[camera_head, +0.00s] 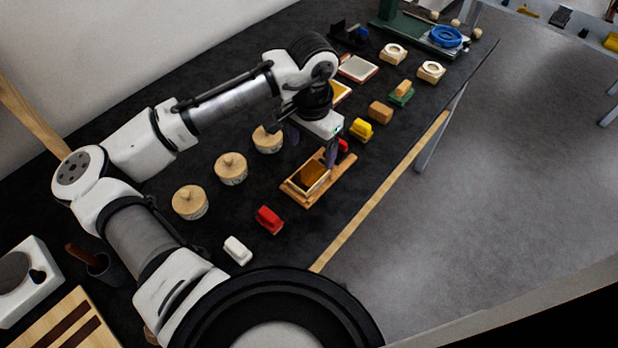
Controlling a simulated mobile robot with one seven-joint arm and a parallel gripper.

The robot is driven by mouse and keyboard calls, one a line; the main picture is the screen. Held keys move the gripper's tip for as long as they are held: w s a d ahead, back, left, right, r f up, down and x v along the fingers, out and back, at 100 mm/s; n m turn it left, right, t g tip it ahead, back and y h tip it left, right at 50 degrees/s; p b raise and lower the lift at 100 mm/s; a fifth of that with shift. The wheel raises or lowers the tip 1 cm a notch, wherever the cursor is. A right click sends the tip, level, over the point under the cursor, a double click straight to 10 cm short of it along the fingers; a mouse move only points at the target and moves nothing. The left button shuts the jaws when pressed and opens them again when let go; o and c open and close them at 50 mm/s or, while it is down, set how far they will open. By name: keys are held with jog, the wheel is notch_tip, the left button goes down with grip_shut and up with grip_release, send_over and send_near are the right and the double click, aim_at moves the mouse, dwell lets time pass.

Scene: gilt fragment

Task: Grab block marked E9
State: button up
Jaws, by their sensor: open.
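No E9 marking is legible on any block in the head view, so I cannot tell which block it is. The candidates along the table are a white block (237,250), a red block (269,219), a second red block (343,147) partly hidden by my gripper, a yellow block (361,129), a tan block (380,112) and a green block with a wooden piece on top (402,93). A brown block (313,173) sits in a wooden frame. My gripper (313,152) is open, with its fingers apart above the far side of this frame.
The wooden frame (290,188) lies on the black table (250,180). Round wooden lidded pots (189,203) stand in a row to the left. Trays (358,69) and a green stand with a blue ring (446,37) are at the back. A wooden edge strip (372,205) borders the right.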

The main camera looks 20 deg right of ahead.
jog(key=shift+s+f+b, duration=0.2)
jog(key=shift+f+b, duration=1.2)
jog(key=shift+f, duration=0.25)
jog(key=shift+s+f+b, duration=0.2)
jog(key=shift+f+b, duration=1.2)
jog(key=shift+f, duration=0.25)
jog(key=shift+r, duration=0.1)
jog(key=c, duration=1.1)
